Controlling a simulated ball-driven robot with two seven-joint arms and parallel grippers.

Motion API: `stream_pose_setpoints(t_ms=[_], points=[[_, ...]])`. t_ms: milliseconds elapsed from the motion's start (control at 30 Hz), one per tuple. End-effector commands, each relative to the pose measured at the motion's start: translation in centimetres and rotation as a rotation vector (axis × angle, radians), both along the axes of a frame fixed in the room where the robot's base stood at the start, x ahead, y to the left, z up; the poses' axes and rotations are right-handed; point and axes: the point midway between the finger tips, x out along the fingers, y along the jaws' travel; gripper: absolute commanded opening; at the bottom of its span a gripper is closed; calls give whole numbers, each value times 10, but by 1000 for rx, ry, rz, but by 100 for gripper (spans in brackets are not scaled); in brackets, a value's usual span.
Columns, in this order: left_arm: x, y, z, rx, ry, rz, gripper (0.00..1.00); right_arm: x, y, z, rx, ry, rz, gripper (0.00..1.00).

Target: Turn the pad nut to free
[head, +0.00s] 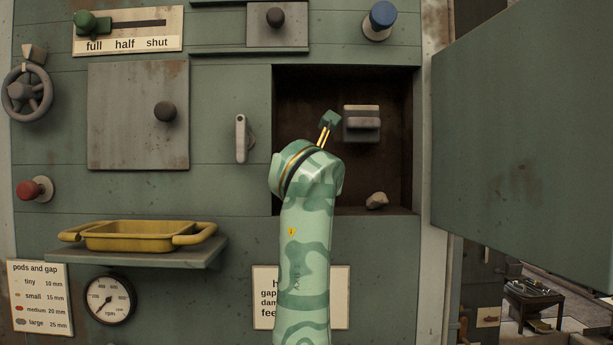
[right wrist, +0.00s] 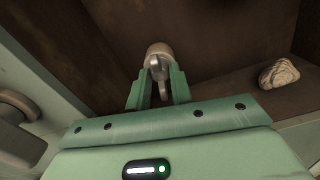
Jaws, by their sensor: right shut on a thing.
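The pad nut shows in the right wrist view as a grey wing (right wrist: 158,66) in front of a round beige boss (right wrist: 160,48) on the brown recess wall. My right gripper (right wrist: 159,84) has its two green fingers on either side of the wing and is shut on it. In the head view my right arm reaches up from below into the dark recess (head: 392,165). My left gripper is in neither view.
A pale block (head: 361,123) is on the recess's back wall, and a stone (head: 376,200) lies on its floor. An open green door (head: 525,140) stands to the right. A lever (head: 241,138) and a yellow tray (head: 135,237) on a shelf are to the left.

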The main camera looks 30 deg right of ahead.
Motion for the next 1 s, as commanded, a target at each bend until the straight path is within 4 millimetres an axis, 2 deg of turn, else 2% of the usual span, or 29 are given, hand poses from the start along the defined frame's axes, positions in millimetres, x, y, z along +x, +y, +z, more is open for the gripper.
stream_pose_setpoints(t_ms=[400, 933, 967, 1000], points=[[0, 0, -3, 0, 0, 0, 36, 1, 0, -3, -149, 98, 2, 0], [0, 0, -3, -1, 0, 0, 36, 1, 0, -2, -167, 108, 2, 0], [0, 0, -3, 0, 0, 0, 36, 1, 0, -2, -167, 108, 2, 27], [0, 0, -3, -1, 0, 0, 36, 1, 0, -2, -167, 108, 2, 38]])
